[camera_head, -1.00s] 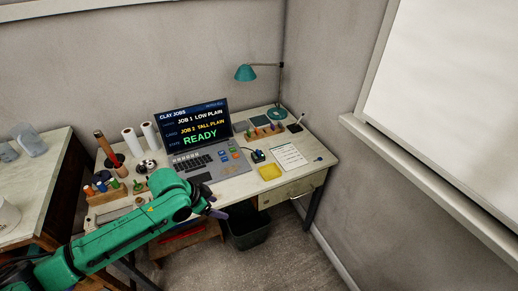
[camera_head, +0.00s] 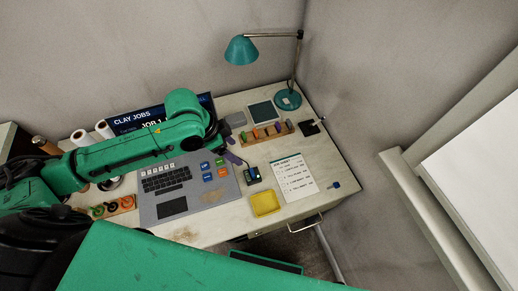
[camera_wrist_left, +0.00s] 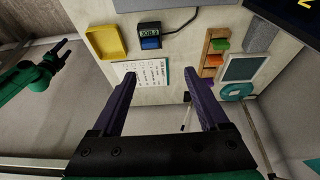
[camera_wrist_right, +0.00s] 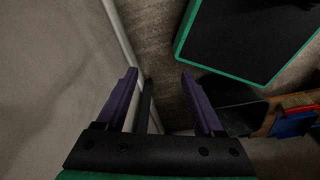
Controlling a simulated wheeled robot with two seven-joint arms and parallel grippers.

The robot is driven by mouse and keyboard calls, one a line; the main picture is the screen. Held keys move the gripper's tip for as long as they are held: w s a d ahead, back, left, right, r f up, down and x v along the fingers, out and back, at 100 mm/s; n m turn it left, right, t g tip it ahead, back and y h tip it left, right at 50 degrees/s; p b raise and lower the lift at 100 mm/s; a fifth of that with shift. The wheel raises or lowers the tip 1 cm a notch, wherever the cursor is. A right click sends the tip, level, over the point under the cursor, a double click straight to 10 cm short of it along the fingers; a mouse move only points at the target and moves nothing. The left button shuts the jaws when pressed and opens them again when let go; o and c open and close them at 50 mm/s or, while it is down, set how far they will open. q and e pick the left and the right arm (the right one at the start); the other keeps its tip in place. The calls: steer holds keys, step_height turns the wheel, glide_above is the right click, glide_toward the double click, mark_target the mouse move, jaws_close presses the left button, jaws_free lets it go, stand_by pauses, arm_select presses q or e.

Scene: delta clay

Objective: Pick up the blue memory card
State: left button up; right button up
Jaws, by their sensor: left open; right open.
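A small black device with a lit display (camera_head: 252,171) stands on the desk. A blue piece (camera_wrist_left: 151,43) sits at its front edge in the left wrist view and looks like the blue memory card; how far in it sits I cannot tell. My left gripper (camera_head: 238,149) is open and empty above the desk, beside the device in the head view. Its purple fingers (camera_wrist_left: 160,78) are spread in the left wrist view, with the device beyond them. My right gripper (camera_wrist_right: 158,72) is open and empty, away from the desk top, facing the floor.
A wooden rack (camera_head: 268,136) holds several coloured pieces. A teal lamp (camera_head: 287,99) stands at the back. A bin (camera_wrist_right: 230,100) is below.

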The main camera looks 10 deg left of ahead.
arm_select(q)
glide_toward(252, 172)
steer(key=p+x, duration=0.1)
steer(key=x, duration=0.2)
steer(key=shift+w+d+f, duration=0.2)
steer(key=shift+d+f, duration=0.1)
steer(key=p+x, duration=0.1)
steer(key=x, duration=0.3)
steer(key=shift+s+f, duration=0.1)
steer(key=shift+f, duration=0.3)
steer(key=shift+c, duration=0.6)
jaws_close()
arm_select(e)
steer(key=s+r, duration=0.2)
steer(key=s, duration=0.1)
